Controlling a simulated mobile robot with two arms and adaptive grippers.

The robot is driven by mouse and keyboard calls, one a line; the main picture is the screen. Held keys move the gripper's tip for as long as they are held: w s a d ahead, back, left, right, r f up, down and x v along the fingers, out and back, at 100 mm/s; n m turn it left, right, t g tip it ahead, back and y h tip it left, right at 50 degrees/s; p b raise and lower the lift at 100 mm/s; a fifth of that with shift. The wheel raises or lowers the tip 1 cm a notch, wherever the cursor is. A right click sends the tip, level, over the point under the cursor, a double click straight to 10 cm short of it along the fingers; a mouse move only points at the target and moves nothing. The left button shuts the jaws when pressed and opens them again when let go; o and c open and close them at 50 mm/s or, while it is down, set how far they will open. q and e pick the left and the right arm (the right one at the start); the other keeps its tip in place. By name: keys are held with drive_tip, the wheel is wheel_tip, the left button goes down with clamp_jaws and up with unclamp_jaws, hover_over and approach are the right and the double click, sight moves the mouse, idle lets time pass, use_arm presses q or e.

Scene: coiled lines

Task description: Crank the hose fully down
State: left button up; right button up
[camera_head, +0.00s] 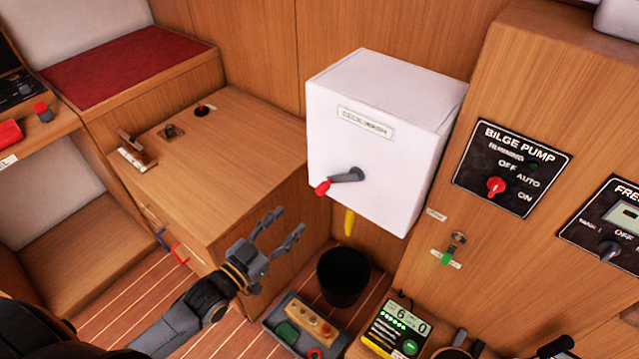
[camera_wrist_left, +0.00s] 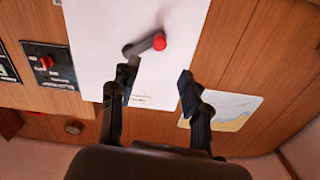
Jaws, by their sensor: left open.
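A white box labelled as a deck wash (camera_head: 375,130) is on the wooden wall. On its front is a dark crank arm (camera_head: 347,175) with a red knob (camera_head: 322,187), pointing left and slightly down in the head view. A short yellow hose end (camera_head: 349,223) hangs below the box, above a black bucket (camera_head: 343,275). My left gripper (camera_head: 287,222) is open and empty, below and left of the crank. In the left wrist view the red knob (camera_wrist_left: 159,42) lies beyond the open fingers (camera_wrist_left: 158,76), not touched.
A wooden cabinet (camera_head: 210,150) stands left of the box. A bilge pump panel (camera_head: 512,168) is at right. A small tray (camera_head: 303,328) and a yellow device (camera_head: 395,328) sit low in front. Dark shapes at the bottom right are cut off and unclear.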

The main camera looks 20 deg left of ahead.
sight(318, 193)
use_arm(q)
drive_tip(key=p+x, duration=0.1)
drive_tip(key=x, duration=1.2)
drive_tip(key=shift+a+f, duration=0.1)
drive_tip(key=shift+f, duration=0.05)
drive_tip(key=shift+c, duration=0.2)
clamp_jaws()
